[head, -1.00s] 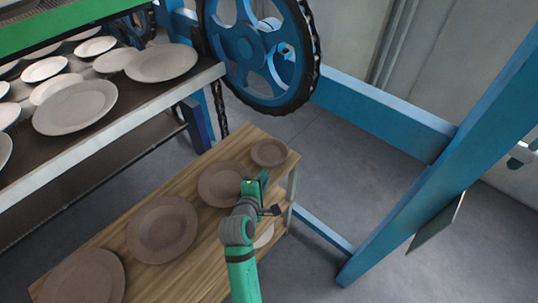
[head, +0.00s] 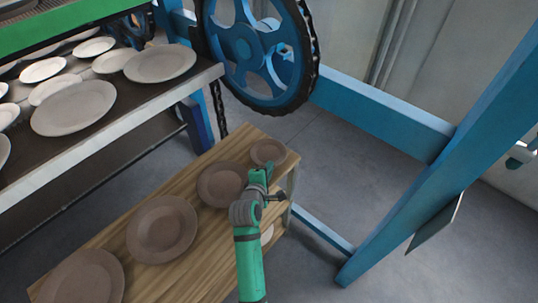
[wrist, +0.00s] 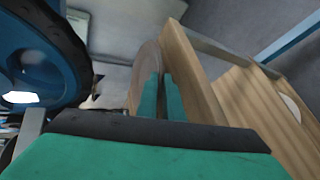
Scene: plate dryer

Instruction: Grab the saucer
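The saucer (head: 268,151) is the small brown dish at the far end of the wooden table, lying flat. In the wrist view its rim (wrist: 146,62) shows edge-on beyond the fingers. My gripper (head: 264,172) is at the saucer's near edge in the head view, pointing toward it. In the wrist view its two green fingers (wrist: 162,97) stand close together with a narrow gap between them. The saucer's edge meets the fingertips there. I cannot tell whether the rim lies between them.
Larger brown plates (head: 222,184) lie in a row along the wooden table (head: 205,235). A rack with pale dishes (head: 74,108) stands at left. A blue wheel with a chain (head: 258,50) is behind the table, and a blue frame (head: 400,215) is at right.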

